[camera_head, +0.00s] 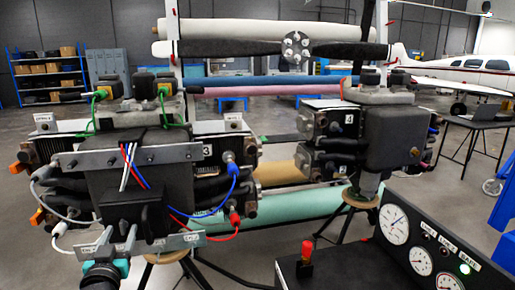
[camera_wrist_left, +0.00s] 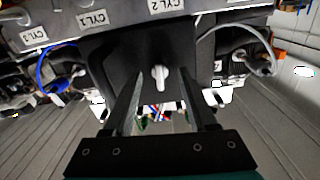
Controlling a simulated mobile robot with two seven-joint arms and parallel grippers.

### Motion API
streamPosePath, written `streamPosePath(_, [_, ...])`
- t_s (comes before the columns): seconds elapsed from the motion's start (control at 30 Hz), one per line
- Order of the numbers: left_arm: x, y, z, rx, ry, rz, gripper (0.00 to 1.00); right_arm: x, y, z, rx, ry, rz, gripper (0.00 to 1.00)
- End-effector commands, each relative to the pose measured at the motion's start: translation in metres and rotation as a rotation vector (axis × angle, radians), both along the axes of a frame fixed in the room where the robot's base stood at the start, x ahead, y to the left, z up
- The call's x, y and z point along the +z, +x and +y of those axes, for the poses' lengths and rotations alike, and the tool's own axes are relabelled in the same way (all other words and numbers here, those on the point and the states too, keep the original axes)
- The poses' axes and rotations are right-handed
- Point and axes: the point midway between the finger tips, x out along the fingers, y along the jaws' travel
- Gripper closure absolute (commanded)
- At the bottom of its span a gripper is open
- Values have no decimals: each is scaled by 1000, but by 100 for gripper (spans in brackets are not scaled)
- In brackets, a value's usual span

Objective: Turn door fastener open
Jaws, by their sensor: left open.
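The door fastener (camera_wrist_left: 160,76) is a small white turn-knob on the face of a dark box (camera_wrist_left: 118,50), in the left wrist view. The same dark box (camera_head: 136,207) stands out from the front of the near engine in the head view, where I cannot make out the fastener. My left gripper (camera_wrist_left: 160,82) is open, its two dark fingers pointing at the box. The fastener shows between the fingertips, one on each side, with no visible contact; the depth gap is unclear. In the head view my left gripper (camera_head: 119,240) is low, just below the box. My right gripper is not in view.
A metal bracket (camera_head: 120,157) and red, white and blue cables (camera_head: 130,163) lie close around the box. A grey cable (camera_wrist_left: 236,38) loops to its right in the wrist view. A gauge panel (camera_head: 420,250) with a red-capped knob (camera_head: 307,252) stands lower right. A second engine (camera_head: 385,135) stands behind.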

Motion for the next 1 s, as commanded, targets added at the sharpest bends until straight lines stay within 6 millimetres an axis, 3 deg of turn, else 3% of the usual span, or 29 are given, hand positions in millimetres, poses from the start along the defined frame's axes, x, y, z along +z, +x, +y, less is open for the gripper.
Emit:
streamPosePath(0.5, [2, -39, -10, -1, -1, 1, 43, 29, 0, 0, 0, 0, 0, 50])
streamPosePath(0.87, [0, -42, -11, -1, -1, 1, 43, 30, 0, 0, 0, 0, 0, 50])
streamPosePath(1.0, [-21, -43, -16, -12, -9, 40, 43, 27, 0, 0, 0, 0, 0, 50])
